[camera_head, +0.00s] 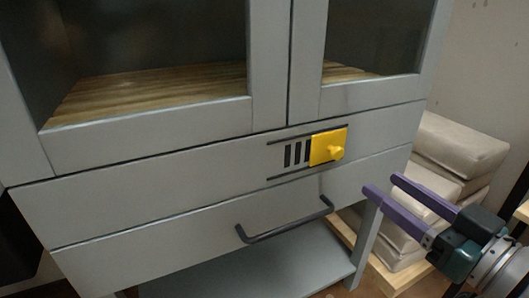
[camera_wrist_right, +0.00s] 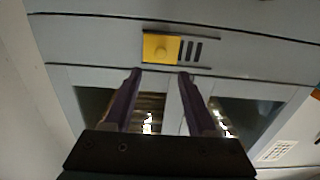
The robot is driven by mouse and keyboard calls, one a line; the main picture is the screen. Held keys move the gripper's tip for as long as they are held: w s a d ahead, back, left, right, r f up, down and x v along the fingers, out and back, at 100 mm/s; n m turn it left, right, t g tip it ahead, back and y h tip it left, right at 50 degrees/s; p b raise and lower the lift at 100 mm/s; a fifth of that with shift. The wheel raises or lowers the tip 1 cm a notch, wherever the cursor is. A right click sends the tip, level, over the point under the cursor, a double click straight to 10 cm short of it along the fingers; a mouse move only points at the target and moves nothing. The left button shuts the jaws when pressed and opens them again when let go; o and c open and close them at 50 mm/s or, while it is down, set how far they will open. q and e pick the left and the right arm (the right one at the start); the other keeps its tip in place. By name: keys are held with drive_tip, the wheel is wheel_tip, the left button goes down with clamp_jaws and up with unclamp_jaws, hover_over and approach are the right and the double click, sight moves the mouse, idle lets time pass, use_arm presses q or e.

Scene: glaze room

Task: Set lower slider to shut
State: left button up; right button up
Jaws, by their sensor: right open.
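The yellow slider plate (camera_head: 318,151) with a round knob sits at the right end of its two dark rails on the grey cabinet's upper front panel. Several dark vent slots (camera_head: 297,153) are uncovered to its left. The slider also shows in the right wrist view (camera_wrist_right: 155,48), beyond the fingertips, with the slots (camera_wrist_right: 190,50) on its right there. My right gripper (camera_head: 380,182) is open and empty, to the right of and below the slider, and apart from it. Its two purple fingers also show in the wrist view (camera_wrist_right: 160,73). My left gripper is not in view.
A dark bar handle (camera_head: 285,225) sticks out from the drawer below the slider. Glass doors (camera_head: 150,50) are above. Pale stacked bags or blocks (camera_head: 460,145) stand to the right on a wooden support. A shelf (camera_head: 250,275) lies under the drawer.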

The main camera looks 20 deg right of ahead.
sight(340, 153)
drive_tip(key=w+b, duration=0.1)
drive_tip(key=w, duration=0.2)
drive_tip(key=w+b, duration=0.1)
drive_tip(key=w, duration=0.2)
drive_tip(key=w+a+b, duration=0.1)
drive_tip(key=w, duration=0.2)
drive_tip(key=shift+w, duration=0.3)
drive_tip(key=shift+r, duration=0.1)
clamp_jaws()
idle(0.9)
